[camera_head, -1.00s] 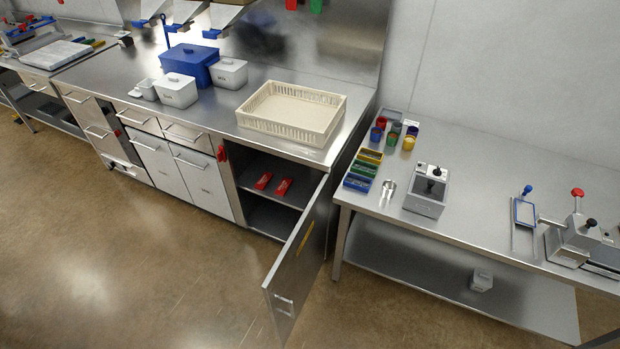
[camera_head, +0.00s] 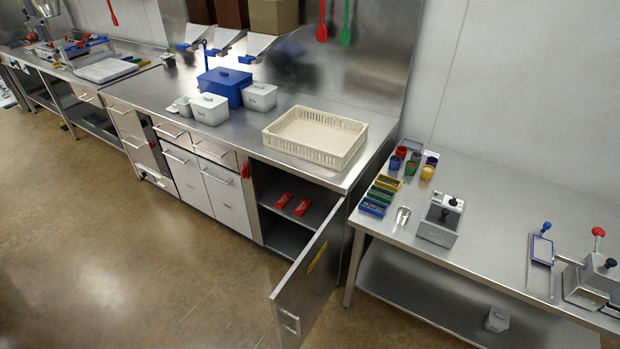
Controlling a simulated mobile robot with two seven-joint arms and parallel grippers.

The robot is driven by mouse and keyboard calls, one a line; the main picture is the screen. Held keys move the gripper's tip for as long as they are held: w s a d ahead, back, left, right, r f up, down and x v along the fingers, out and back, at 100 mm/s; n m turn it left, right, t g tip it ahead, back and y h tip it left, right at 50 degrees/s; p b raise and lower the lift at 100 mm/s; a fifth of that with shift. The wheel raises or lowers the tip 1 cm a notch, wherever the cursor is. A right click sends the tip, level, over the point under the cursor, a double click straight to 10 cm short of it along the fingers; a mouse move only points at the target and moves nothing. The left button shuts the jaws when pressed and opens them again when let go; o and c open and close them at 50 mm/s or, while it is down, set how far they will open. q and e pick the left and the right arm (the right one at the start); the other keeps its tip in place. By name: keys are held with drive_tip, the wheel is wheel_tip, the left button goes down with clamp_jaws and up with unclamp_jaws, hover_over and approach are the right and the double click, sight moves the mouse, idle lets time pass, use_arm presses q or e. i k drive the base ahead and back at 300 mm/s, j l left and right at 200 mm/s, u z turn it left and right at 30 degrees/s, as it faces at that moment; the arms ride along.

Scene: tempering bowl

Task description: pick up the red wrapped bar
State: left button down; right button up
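Two red wrapped bars lie side by side on the upper shelf inside an open cabinet under the steel counter. The left red wrapped bar (camera_head: 283,200) and the right red bar (camera_head: 301,207) are apart, with a small gap between them. The cabinet shelf (camera_head: 268,188) is in shade. The cabinet door (camera_head: 311,279) stands open, swung out toward me on the right side of the opening. Neither of my grippers shows in the head view.
A cream basket (camera_head: 316,137) stands on the counter above the cabinet. White bins (camera_head: 209,109) and a blue box (camera_head: 224,86) stand left of it. A steel table (camera_head: 500,190) with small containers is at the right. The floor (camera_head: 150,250) in front is clear.

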sight(281, 203)
drive_tip(key=i+j+z, duration=0.1)
drive_tip(key=i+j, duration=0.65)
drive_tip(key=i+j+z, duration=0.15)
drive_tip(key=i+j, duration=0.2)
drive_tip(key=j, duration=0.15)
drive_tip(key=i+j, duration=0.3)
drive_tip(key=j, duration=0.15)
drive_tip(key=i+j+z, duration=0.15)
drive_tip(key=i+j, duration=0.2)
drive_tip(key=j, duration=0.15)
drive_tip(key=i+j, duration=0.3)
drive_tip(key=j, duration=0.2)
drive_tip(key=l+z, duration=0.05)
